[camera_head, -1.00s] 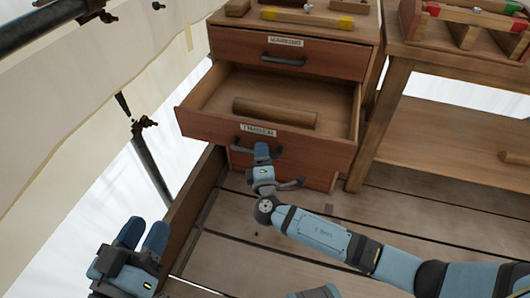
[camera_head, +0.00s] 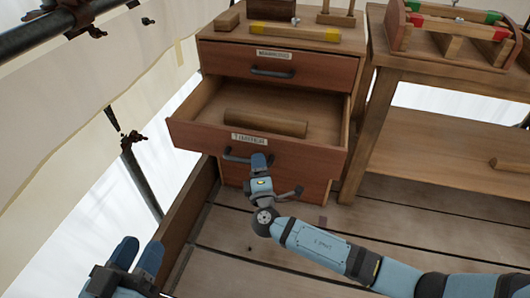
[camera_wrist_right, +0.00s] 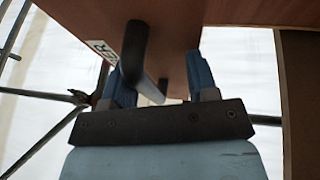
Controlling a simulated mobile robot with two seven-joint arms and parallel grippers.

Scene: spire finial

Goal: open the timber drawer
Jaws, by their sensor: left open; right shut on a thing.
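The timber drawer (camera_head: 190,133), labelled TIMBER, is pulled well out of the wooden cabinet, and a round wooden bar (camera_head: 265,123) lies inside it. Its dark handle (camera_head: 235,157) is on the front below the label and also shows in the right wrist view (camera_wrist_right: 135,50). My right gripper (camera_head: 259,160) is at the right part of this handle, shut on it. In the right wrist view the handle passes between the two blue fingers (camera_wrist_right: 160,85). My left gripper (camera_head: 137,256) is open and empty at the lower left, apart from the cabinet.
The MARKING drawer (camera_head: 310,70) above is shut. Wooden pieces and a yellow-ended bar (camera_head: 295,32) lie on the cabinet top. A workbench (camera_head: 450,110) with a tool tray stands at the right. A metal pole (camera_head: 140,175) and cloth sheeting are at the left. Plank flooring lies in front.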

